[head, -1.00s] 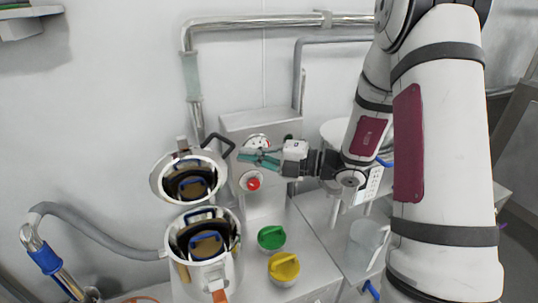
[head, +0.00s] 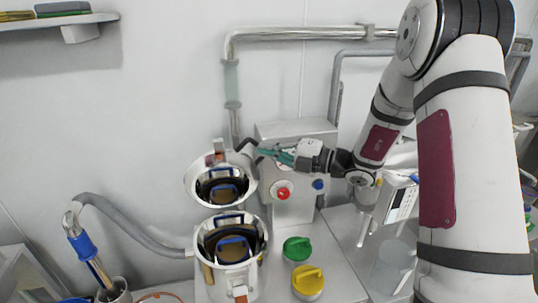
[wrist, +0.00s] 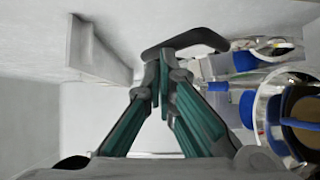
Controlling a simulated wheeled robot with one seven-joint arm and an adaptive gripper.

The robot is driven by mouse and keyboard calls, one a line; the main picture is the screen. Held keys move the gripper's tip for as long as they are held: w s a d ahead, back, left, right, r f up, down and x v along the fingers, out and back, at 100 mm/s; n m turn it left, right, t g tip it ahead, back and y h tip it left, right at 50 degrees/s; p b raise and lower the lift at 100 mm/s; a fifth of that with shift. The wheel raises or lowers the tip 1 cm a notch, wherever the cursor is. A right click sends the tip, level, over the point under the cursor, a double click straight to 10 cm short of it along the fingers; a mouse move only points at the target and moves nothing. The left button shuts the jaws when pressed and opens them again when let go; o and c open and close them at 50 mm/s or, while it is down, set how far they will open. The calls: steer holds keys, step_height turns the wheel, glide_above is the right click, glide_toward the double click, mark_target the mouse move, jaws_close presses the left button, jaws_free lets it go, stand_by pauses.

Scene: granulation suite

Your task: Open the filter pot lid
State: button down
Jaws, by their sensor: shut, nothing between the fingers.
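The filter pot (head: 262,244) is a shiny metal vessel at the lower middle of the head view. Its round mirror-like lid (head: 191,184) stands raised behind the mouth, leaving the pot open. A black bar handle (head: 246,146) sticks out from the lid's upper right; it also shows in the wrist view (wrist: 200,38). My gripper (head: 260,153) has its green fingers shut and empty, the tips close beside the handle. In the wrist view the fingertips (wrist: 163,72) meet just below the bar; I cannot tell whether they touch it.
A metal control box (head: 300,130) with a red button (head: 283,194) stands behind my gripper. Green (head: 297,249) and yellow (head: 308,282) knobs sit right of the pot. A grey hose (head: 130,236) runs left. Open space lies before the wall at left.

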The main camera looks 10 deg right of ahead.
mark_target(264, 140)
steer(key=w+b, duration=0.1)
steer(key=w, duration=0.2)
steer(key=shift+w, duration=0.4)
steer(key=shift+w+r, duration=0.2)
steer(key=shift+w, duration=0.2)
steer(key=shift+s, duration=0.15)
